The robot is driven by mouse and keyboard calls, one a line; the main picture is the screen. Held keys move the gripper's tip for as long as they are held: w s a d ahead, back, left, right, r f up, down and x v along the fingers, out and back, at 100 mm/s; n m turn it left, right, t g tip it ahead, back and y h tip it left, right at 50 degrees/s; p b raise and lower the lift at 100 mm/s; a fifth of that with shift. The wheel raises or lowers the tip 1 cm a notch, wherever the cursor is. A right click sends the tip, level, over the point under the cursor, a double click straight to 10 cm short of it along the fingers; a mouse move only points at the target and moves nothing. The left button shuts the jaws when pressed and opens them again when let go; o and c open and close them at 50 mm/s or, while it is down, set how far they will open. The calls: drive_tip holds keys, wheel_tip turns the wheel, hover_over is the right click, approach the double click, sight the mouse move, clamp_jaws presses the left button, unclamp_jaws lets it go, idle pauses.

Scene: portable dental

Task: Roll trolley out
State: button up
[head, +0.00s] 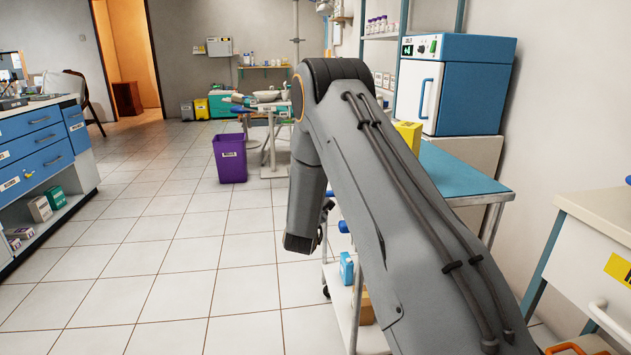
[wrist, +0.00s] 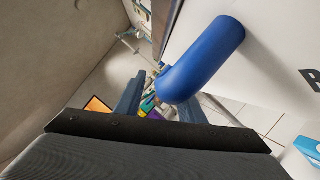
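In the head view a white trolley (head: 341,318) stands at lower centre, with boxes on its low shelf. My arm hides much of it. Small blue handle parts (head: 343,227) show just right of my gripper (head: 323,215), which is mostly hidden by the wrist. In the wrist view a thick blue handle (wrist: 205,58) slants beside a white panel (wrist: 275,60). My two fingers (wrist: 158,103) stand apart.
A purple bin (head: 230,158) stands on the tiled floor ahead. A blue drawer cabinet (head: 40,150) is on the left. A blue-topped table (head: 455,175) and a blue-white steriliser (head: 460,85) are on the right. The floor at centre left is clear.

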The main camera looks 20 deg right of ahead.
drive_tip(key=v, duration=0.7)
drive_tip(key=shift+s+a+p, duration=0.25)
drive_tip(key=shift+s+p, duration=0.05)
drive_tip(key=shift+p, duration=0.15)
